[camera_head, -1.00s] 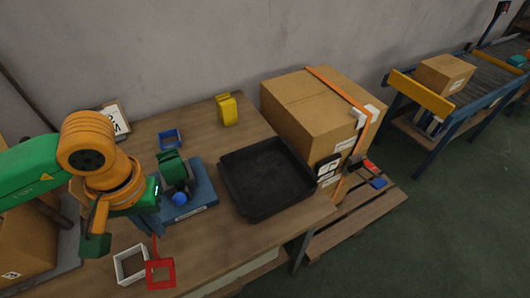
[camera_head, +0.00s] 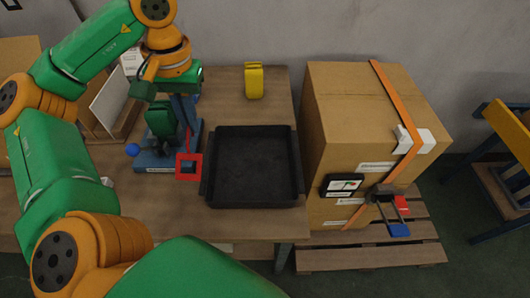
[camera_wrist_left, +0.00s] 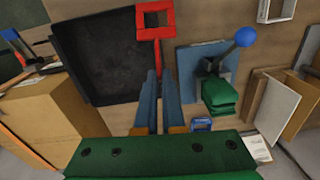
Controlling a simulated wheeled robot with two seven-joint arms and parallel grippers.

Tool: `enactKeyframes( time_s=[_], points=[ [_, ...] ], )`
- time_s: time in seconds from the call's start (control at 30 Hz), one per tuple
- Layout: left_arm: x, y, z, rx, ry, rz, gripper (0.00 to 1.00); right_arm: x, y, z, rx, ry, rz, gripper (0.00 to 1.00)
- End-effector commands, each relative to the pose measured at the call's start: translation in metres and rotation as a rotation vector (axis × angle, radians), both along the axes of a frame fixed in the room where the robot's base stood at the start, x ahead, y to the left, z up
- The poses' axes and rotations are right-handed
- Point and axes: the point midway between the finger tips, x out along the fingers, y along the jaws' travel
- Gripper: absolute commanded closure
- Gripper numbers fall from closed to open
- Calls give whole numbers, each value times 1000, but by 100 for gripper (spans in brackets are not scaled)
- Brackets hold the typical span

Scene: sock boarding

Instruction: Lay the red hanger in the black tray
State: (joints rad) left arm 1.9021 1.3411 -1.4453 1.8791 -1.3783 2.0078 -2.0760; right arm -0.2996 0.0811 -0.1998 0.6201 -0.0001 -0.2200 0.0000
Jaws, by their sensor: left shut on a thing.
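The red hanger (camera_head: 189,156) is a square frame on a straight stem. My left gripper (camera_head: 187,124) is shut on its stem, and the frame hangs past the fingertips. The hanger (camera_wrist_left: 157,50) also shows in the left wrist view, ahead of the left gripper's fingers (camera_wrist_left: 159,78). The black tray (camera_head: 253,203) lies on the table, empty, just right of the hanger in the head view. In the left wrist view the tray (camera_wrist_left: 95,50) is left of the hanger. Whether the hanger touches anything below is unclear. My right gripper is not in view.
A blue-based press (camera_head: 155,163) with green block and blue ball lever stands left of the tray. A yellow block (camera_head: 254,82) stands behind it. A large carton (camera_head: 350,105) stands close on the right.

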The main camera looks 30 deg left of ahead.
Motion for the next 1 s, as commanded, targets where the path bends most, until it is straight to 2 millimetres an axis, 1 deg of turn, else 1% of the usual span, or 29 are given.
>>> enactKeyframes(
  time_s=[0.03, 0.07, 0.1, 0.17, 0.2, 0.27, 0.3, 0.37, 0.4, 0.43, 0.57, 0.63, 0.7, 0.8, 1.0],
  points=[
    [7, -3, -11, -2, 1, 3, 100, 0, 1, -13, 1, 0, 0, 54],
    [13, -6, -16, -1, 3, 2, 100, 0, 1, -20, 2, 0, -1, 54],
    [24, -13, -23, -2, 4, 0, 100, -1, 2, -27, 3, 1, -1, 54],
    [42, -23, -32, -4, 6, -1, 100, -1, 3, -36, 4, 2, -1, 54],
    [54, -30, -36, -3, 6, -1, 100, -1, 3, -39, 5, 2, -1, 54],
    [72, -39, -43, -4, 7, -2, 100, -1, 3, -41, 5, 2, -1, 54],
    [81, -45, -51, -4, 8, -1, 100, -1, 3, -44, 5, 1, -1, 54],
    [92, -50, -67, -4, 9, 0, 100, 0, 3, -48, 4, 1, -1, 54],
    [98, -52, -69, -2, 9, 1, 100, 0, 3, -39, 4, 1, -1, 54],
    [102, -54, -73, -2, 8, 1, 100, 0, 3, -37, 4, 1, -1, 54],
    [113, -60, -88, -2, 6, 3, 100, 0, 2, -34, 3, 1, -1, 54],
    [121, -64, -99, -1, 5, 2, 100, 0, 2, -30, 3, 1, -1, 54],
    [120, -63, -116, 0, 6, 3, 100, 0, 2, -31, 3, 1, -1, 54],
    [120, -63, -128, 0, 3, 2, 100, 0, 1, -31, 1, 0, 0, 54],
    [120, -63, -129, -1, 0, 2, 100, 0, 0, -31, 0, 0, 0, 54]
  ],
)
